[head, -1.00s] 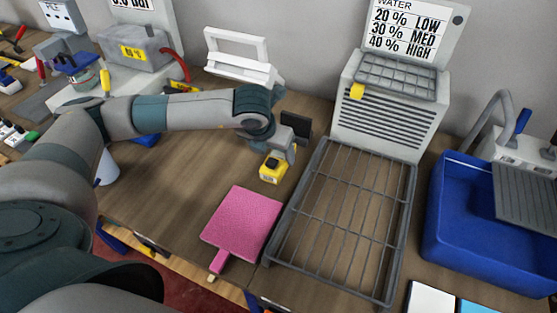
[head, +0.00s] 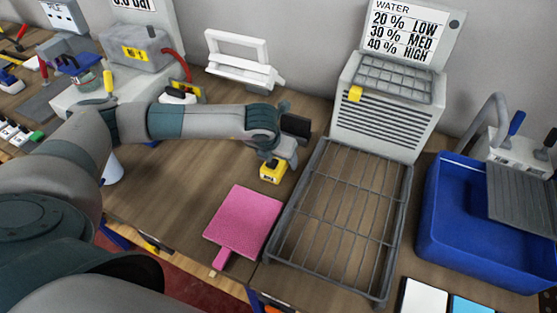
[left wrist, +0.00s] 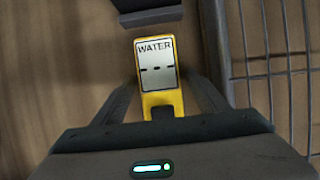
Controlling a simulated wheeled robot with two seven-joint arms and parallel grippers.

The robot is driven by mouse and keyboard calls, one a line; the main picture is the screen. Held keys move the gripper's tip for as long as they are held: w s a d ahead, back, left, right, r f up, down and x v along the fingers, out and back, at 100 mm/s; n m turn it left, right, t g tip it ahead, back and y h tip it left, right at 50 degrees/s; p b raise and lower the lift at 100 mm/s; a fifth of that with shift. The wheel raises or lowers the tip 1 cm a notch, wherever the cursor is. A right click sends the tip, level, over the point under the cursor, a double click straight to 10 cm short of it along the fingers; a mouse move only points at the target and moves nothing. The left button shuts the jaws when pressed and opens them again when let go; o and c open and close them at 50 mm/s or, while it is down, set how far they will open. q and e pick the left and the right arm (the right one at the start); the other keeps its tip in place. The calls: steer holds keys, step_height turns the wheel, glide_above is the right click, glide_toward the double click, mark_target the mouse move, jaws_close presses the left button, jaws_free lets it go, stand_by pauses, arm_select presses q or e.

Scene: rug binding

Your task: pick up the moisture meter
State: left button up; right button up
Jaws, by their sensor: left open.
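The moisture meter (head: 273,172) is a small yellow device on the wooden table, left of the wire rack and above the pink pad. In the left wrist view the meter (left wrist: 157,68) shows a pale face marked WATER and a yellow forked end towards me. My left gripper (head: 279,161) is at the meter, partly covering it in the head view. In the left wrist view its dark fingers are open, one on each side of the meter's lower part; I cannot tell whether they touch it. My right gripper is not in view.
A grey wire rack (head: 290,262) stands close on the right, in front of a white vented unit (head: 384,118). A pink pad with a handle (head: 243,221) lies nearer the front edge. A blue tub (head: 462,256) is far right. Bare table (head: 190,190) lies to the left.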

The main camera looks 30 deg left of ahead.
arm_select(q)
steer(key=c, duration=1.3)
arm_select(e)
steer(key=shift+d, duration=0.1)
arm_select(q)
steer(key=shift+r, duration=0.1)
